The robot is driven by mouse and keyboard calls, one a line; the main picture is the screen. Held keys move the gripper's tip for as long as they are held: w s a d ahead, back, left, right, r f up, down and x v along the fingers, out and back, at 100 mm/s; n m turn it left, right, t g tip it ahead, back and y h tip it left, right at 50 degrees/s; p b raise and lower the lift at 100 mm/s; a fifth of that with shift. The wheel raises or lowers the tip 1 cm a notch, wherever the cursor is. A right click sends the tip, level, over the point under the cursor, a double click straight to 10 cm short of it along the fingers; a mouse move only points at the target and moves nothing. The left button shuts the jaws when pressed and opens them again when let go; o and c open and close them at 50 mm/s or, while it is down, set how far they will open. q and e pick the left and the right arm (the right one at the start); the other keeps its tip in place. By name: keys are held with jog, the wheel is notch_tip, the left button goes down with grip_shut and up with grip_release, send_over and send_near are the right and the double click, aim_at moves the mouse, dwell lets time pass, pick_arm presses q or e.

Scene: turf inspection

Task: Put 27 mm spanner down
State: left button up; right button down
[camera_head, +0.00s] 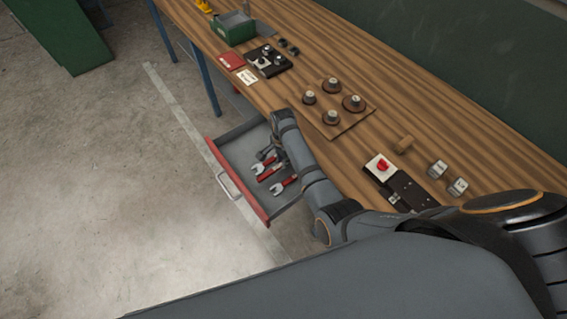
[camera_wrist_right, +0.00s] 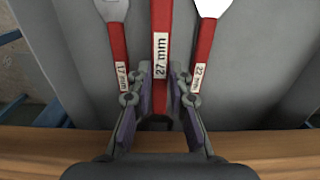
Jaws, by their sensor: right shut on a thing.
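The 27 mm spanner (camera_wrist_right: 161,40) has a red handle with a white label and lies between the fingers of my right gripper (camera_wrist_right: 160,95), which is shut on it. Its jaw end is outside the right wrist view. The 17 mm spanner (camera_wrist_right: 118,45) is to its left and the 22 mm spanner (camera_wrist_right: 204,45) to its right, both outside the fingers. In the head view my right gripper (camera_head: 268,153) is low in the open drawer (camera_head: 237,152), at the red-handled spanners. Whether the held spanner touches the drawer floor cannot be told. My left gripper is not in view.
The drawer's red front (camera_head: 240,187) sticks out from the wooden bench (camera_head: 400,90). On the bench are a board with several round knobs (camera_head: 331,118), a red-switch box (camera_head: 381,166), two metal blocks (camera_head: 447,177) and a green box (camera_head: 233,29). The floor beside the drawer is clear.

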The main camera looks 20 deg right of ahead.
jog(key=shift+s+d+f, duration=0.1)
jog(key=shift+s+f, duration=0.1)
jog(key=shift+f, duration=1.55)
jog(key=c, duration=1.3)
grip_release()
jog(key=shift+o, duration=0.2)
notch_tip(320, 180, up, 12)
jog(key=p, duration=1.2)
jog(key=shift+s, duration=0.1)
